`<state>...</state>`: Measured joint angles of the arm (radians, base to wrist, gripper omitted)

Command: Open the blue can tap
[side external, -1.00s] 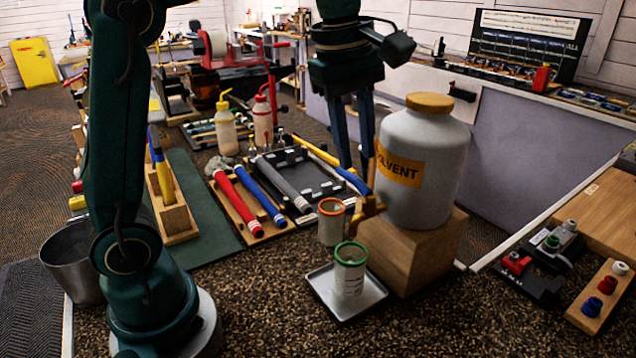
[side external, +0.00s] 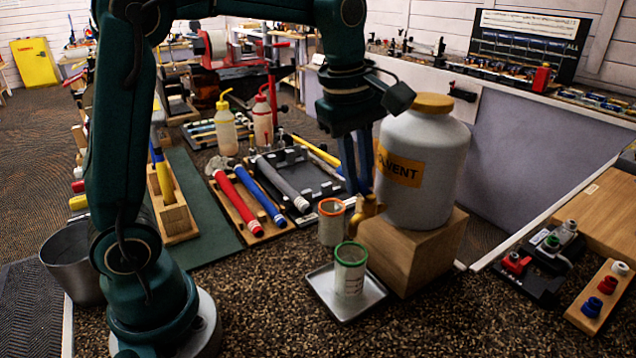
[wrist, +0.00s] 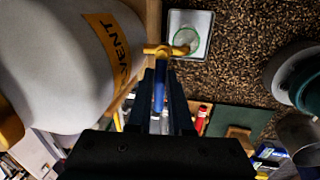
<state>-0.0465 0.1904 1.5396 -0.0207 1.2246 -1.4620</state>
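The solvent can (side external: 425,165) is pale grey with a yellow label and cap and stands on a wooden block. Its brass tap (side external: 361,210) sticks out to the left at the can's foot and shows in the wrist view (wrist: 165,50). The tap's blue lever (wrist: 159,92) stands between the fingertips of my gripper (wrist: 160,85). In the side view my gripper (side external: 356,182) points down over the tap, close beside the can. The fingers are close to the lever's sides; whether they press on it is not clear.
A green-rimmed cup (side external: 349,270) stands on a metal tray (side external: 372,297) near the tap. An orange-rimmed cup (side external: 331,222) is just behind it. Red (side external: 235,203) and blue grips lie on a rack to the left. The speckled bench front (side external: 440,320) is clear.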

